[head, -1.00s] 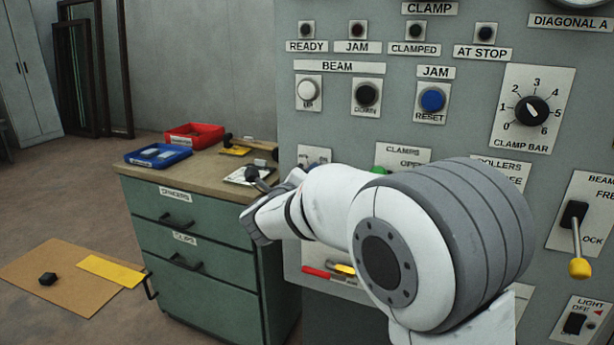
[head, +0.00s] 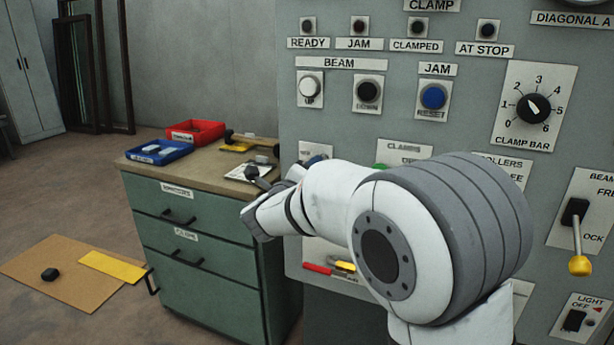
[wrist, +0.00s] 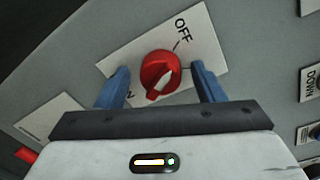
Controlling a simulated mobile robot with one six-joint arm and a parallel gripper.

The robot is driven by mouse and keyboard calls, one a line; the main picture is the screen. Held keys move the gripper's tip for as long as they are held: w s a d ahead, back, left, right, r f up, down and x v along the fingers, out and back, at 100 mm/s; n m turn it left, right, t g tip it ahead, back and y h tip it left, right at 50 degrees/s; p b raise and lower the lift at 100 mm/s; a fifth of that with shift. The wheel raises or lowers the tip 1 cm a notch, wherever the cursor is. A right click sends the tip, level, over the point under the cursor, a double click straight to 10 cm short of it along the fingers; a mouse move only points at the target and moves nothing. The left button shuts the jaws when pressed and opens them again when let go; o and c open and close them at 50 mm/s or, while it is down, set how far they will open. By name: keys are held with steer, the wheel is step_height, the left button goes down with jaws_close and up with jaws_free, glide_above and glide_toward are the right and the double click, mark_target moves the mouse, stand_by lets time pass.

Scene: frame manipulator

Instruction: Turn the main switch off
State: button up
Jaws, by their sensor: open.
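The main switch is a red rotary knob (wrist: 160,75) with a white pointer mark, on a pale plate (wrist: 205,45) in the wrist view. "OFF" is printed on the plate's upper right; another label at lower left is partly hidden by a finger. The pointer's white end lies toward the lower side of the knob, away from OFF. My gripper (wrist: 160,70) is open, with one blue finger on each side of the knob. Gaps show between fingers and knob. In the head view my arm hides the knob and most of the gripper.
The grey panel (head: 455,130) carries a blue reset button (head: 433,97), a clamp bar dial (head: 533,108) and a yellow-tipped lever (head: 579,265). A green cabinet (head: 210,290) stands left, with a red tray (head: 195,133) and blue tray (head: 158,152) on top.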

steer(key=v, duration=0.7)
steer(key=shift+s+p, duration=0.35)
steer(key=shift+s, duration=0.05)
steer(key=shift+a, duration=0.1)
